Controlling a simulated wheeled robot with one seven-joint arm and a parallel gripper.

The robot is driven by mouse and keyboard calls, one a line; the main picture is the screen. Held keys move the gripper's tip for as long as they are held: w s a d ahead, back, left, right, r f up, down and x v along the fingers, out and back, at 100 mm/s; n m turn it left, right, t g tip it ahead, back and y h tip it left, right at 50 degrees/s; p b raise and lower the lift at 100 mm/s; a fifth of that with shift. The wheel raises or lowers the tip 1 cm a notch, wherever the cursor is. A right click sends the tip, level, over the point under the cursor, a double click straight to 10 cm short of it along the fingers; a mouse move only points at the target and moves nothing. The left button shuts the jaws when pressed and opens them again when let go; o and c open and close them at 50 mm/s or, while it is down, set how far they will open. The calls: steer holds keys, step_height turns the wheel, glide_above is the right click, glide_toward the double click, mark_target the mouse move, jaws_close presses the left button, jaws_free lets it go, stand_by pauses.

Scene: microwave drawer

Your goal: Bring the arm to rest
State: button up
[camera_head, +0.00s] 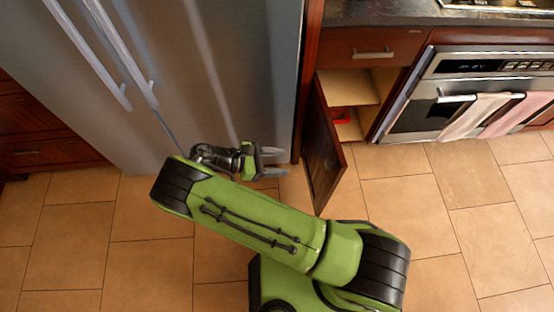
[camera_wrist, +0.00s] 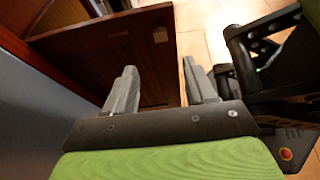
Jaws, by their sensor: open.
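My gripper (camera_head: 272,162) is open and empty, with its two grey fingers apart. In the head view it is in front of the fridge's right edge, a little left of an open cabinet door. In the wrist view my gripper (camera_wrist: 160,90) shows both fingers, with the brown cabinet door (camera_wrist: 100,50) beyond them. I cannot tell the exact gap between fingers and door. My green arm is bent, reaching left from its base and folding back right at the wrist.
The open cabinet door (camera_head: 322,150) juts out over the tiled floor. The cabinet (camera_head: 345,88) holds a red item (camera_head: 341,116). A grey fridge (camera_head: 215,70) stands left, an oven (camera_head: 420,120) with hanging towels (camera_head: 475,116) right. The floor at right (camera_head: 470,220) is clear.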

stand_by(0.3)
steer(key=d+r+m+g+y+p, duration=0.1)
steer(key=d+r+m+y+p, duration=0.3)
steer(key=r, duration=0.9)
steer(key=d+r+m+g+y+p, duration=0.15)
steer(key=d+r+m+y, duration=0.45)
steer(key=r, duration=0.7)
steer(key=s+d+r+m+t+y+p, duration=0.2)
steer(key=s+r+m+t+p, duration=0.3)
steer(key=s+r+m, duration=0.4)
steer(key=s+r+t+y, duration=0.1)
steer(key=s+r, duration=0.4)
steer(key=shift+s+d+r+t, duration=0.25)
steer(key=shift+s+d+t, duration=0.1)
steer(key=shift+d, duration=0.05)
